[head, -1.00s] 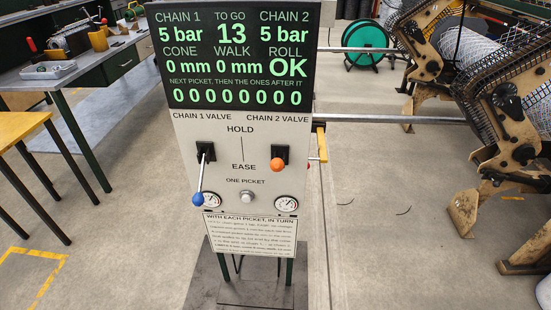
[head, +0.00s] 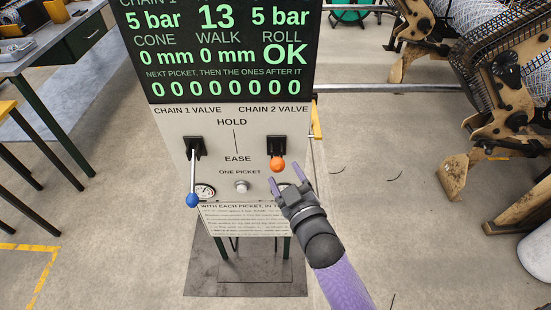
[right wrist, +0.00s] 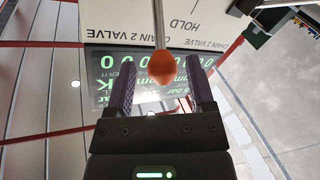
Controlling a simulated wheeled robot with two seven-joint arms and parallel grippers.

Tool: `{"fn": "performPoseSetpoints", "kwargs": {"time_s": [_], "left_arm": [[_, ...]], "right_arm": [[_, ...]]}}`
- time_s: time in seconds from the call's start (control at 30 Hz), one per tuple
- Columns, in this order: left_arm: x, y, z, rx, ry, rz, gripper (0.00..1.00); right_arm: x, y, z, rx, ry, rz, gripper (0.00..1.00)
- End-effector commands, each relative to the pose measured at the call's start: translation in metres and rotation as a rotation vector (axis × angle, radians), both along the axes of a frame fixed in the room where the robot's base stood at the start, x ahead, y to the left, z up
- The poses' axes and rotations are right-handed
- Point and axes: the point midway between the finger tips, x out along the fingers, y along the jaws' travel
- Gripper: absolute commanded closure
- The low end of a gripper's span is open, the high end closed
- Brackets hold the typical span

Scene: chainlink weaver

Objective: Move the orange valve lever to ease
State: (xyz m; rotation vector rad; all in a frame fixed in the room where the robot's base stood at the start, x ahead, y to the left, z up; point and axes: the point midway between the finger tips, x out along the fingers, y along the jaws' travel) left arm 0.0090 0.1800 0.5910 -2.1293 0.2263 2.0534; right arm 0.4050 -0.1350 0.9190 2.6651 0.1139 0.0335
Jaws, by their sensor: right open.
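The orange valve lever (head: 277,164) is on the right of the panel, under CHAIN 2 VALVE. In the head view its round knob is just below its black slot, near the height of the word EASE, and its stem is foreshortened. My right gripper (head: 286,178) is open and empty just below the knob, fingers pointing up at the panel. In the right wrist view the orange knob (right wrist: 162,68) on its metal stem appears between the two fingertips (right wrist: 161,60); I cannot tell whether it is within their depth. Neither finger visibly touches it. My left gripper is not in view.
The blue lever (head: 192,199) hangs down on the panel's left side. The ONE PICKET button (head: 241,186) lies between the levers. A yellow handle (head: 316,121) is at the panel's right edge. Tan machinery (head: 470,140) stands at right, with open floor between.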

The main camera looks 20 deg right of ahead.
Motion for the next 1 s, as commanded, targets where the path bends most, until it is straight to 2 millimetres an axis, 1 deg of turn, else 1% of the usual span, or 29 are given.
{"fn": "performPoseSetpoints", "kwargs": {"time_s": [0.03, 0.1, 0.2, 0.27, 0.4, 0.63, 0.93, 0.97, 1.0], "left_arm": [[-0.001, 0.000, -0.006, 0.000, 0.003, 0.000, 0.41], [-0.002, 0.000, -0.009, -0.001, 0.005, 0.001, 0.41], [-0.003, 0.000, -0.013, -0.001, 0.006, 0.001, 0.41], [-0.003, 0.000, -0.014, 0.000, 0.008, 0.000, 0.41], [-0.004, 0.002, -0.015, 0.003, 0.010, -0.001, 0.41], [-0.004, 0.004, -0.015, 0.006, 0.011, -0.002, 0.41], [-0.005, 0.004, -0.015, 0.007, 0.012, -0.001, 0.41], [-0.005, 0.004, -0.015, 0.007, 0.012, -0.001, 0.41], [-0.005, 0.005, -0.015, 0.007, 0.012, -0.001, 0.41]], "right_arm": [[0.011, 0.001, -0.003, 0.000, -0.002, 0.001, 0.31], [0.024, 0.002, -0.003, 0.000, 0.000, 0.000, 0.31], [0.038, 0.003, -0.003, 0.002, 0.002, 0.000, 0.31], [0.044, 0.004, -0.002, 0.002, 0.002, 0.000, 0.31], [0.050, 0.004, -0.001, 0.002, 0.003, 0.000, 0.31], [0.050, 0.004, -0.001, 0.002, 0.004, 0.000, 0.31], [0.050, 0.004, -0.001, 0.002, 0.004, 0.000, 0.94], [0.050, 0.004, -0.001, 0.002, 0.004, 0.000, 1.00], [0.050, 0.004, -0.001, 0.002, 0.002, 0.000, 1.00]]}}
